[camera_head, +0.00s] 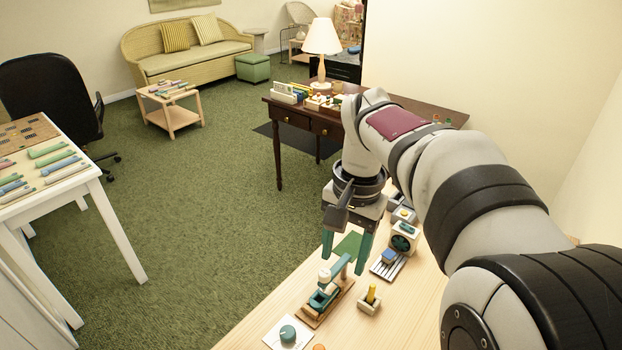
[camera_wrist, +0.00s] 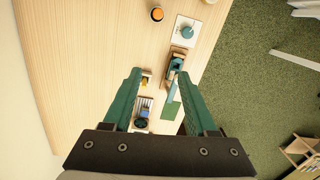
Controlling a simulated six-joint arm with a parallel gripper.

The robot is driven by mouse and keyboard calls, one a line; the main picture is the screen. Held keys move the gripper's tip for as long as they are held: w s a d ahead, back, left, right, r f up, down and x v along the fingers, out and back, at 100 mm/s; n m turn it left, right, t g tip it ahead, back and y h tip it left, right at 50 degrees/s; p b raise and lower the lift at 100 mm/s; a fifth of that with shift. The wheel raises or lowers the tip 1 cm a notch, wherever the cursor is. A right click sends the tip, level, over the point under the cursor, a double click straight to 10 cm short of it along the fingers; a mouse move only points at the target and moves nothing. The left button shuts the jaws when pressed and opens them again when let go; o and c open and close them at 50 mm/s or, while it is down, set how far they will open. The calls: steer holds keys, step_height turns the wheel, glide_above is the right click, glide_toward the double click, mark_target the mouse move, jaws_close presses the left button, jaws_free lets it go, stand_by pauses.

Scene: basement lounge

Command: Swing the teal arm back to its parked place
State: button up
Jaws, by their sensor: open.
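The teal arm (camera_head: 339,269) belongs to a small device with a wooden base (camera_head: 315,313) on the light wood table. It spans the base at a slant, near a white-topped post (camera_head: 325,276) and a teal tray (camera_head: 322,298). In the wrist view the teal arm (camera_wrist: 172,90) is a pale teal bar between my fingers, nearer the right one. My gripper (camera_head: 345,262) is open, pointing down with teal fingers above the device's far end. It also shows in the wrist view (camera_wrist: 161,74), empty. I cannot tell whether a finger touches the arm.
A yellow peg in a wooden block (camera_head: 368,302), a blue block (camera_head: 389,257) on a slotted rack and a white box with a green dial (camera_head: 404,236) stand to the right. A white plate with a teal knob (camera_head: 287,334) lies in front. Bare wood (camera_wrist: 80,60) is left in the wrist view.

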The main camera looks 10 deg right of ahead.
steer(key=m, duration=0.2)
glide_above(337, 266)
step_height(337, 266, down, 5)
steer(key=shift+h, duration=0.4)
step_height(337, 266, down, 16)
steer(key=shift+f, duration=0.1)
jaws_close()
